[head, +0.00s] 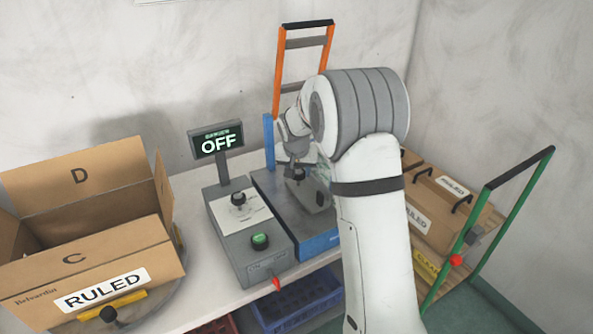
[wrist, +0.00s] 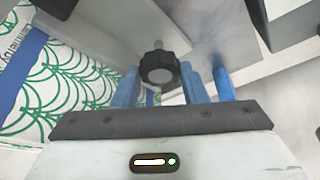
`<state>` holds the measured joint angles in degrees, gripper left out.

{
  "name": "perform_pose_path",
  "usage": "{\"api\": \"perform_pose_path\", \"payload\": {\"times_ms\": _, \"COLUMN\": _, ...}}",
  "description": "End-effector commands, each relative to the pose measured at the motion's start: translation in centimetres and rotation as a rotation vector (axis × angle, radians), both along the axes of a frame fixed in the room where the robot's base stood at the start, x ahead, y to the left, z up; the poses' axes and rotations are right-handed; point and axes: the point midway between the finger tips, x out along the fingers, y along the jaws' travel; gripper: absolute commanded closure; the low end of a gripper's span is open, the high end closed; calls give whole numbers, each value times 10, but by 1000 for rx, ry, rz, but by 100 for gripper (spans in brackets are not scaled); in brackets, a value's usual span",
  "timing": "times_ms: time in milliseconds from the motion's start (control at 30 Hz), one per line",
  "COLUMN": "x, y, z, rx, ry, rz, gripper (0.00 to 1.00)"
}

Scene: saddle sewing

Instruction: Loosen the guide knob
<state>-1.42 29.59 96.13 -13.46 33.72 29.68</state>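A black knurled knob (wrist: 160,66) on a thin metal stem shows in the wrist view, in front of a grey metal plate. The blue fingers of my gripper (wrist: 173,76) stand apart on its left and right, and the gripper is open. I cannot tell whether a finger touches the knob. In the head view, a dark knob (head: 295,173) shows on the blue-sided machine (head: 318,243), just under my gripper (head: 298,160). My arm hides the machine's right part, and the fingertips are not clear there.
A grey control box has a black dial (head: 238,199), a green button (head: 260,241) and a display (head: 216,141) reading OFF. An open RULED carton (head: 110,255) stands at left. Brown cases (head: 430,220) and a green-framed trolley (head: 497,225) stand at right. Green-patterned sheet (wrist: 65,85) lies left in the wrist view.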

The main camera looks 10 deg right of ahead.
Motion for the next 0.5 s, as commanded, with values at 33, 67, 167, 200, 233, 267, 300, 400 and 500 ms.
{"api": "perform_pose_path", "payload": {"times_ms": 33, "x": 0, "y": 0, "z": 0, "rx": -1, "ry": -1, "rz": 0, "gripper": 58}}
{"api": "perform_pose_path", "payload": {"times_ms": 67, "x": 0, "y": 0, "z": 0, "rx": -1, "ry": -1, "rz": 0, "gripper": 55}}
{"api": "perform_pose_path", "payload": {"times_ms": 167, "x": 0, "y": 0, "z": 0, "rx": -1, "ry": -1, "rz": 0, "gripper": 47}}
{"api": "perform_pose_path", "payload": {"times_ms": 200, "x": 0, "y": 0, "z": 0, "rx": -1, "ry": -1, "rz": 0, "gripper": 44}}
{"api": "perform_pose_path", "payload": {"times_ms": 233, "x": 0, "y": 0, "z": 0, "rx": -1, "ry": -1, "rz": 0, "gripper": 41}}
{"api": "perform_pose_path", "payload": {"times_ms": 267, "x": 0, "y": 0, "z": 0, "rx": -1, "ry": -1, "rz": -1, "gripper": 39}}
{"api": "perform_pose_path", "payload": {"times_ms": 300, "x": 0, "y": 0, "z": 0, "rx": -1, "ry": -1, "rz": -1, "gripper": 39}}
{"api": "perform_pose_path", "payload": {"times_ms": 400, "x": 0, "y": 0, "z": 0, "rx": -1, "ry": 0, "rz": -1, "gripper": 39}}
{"api": "perform_pose_path", "payload": {"times_ms": 500, "x": 0, "y": 0, "z": 1, "rx": -1, "ry": -1, "rz": -1, "gripper": 39}}
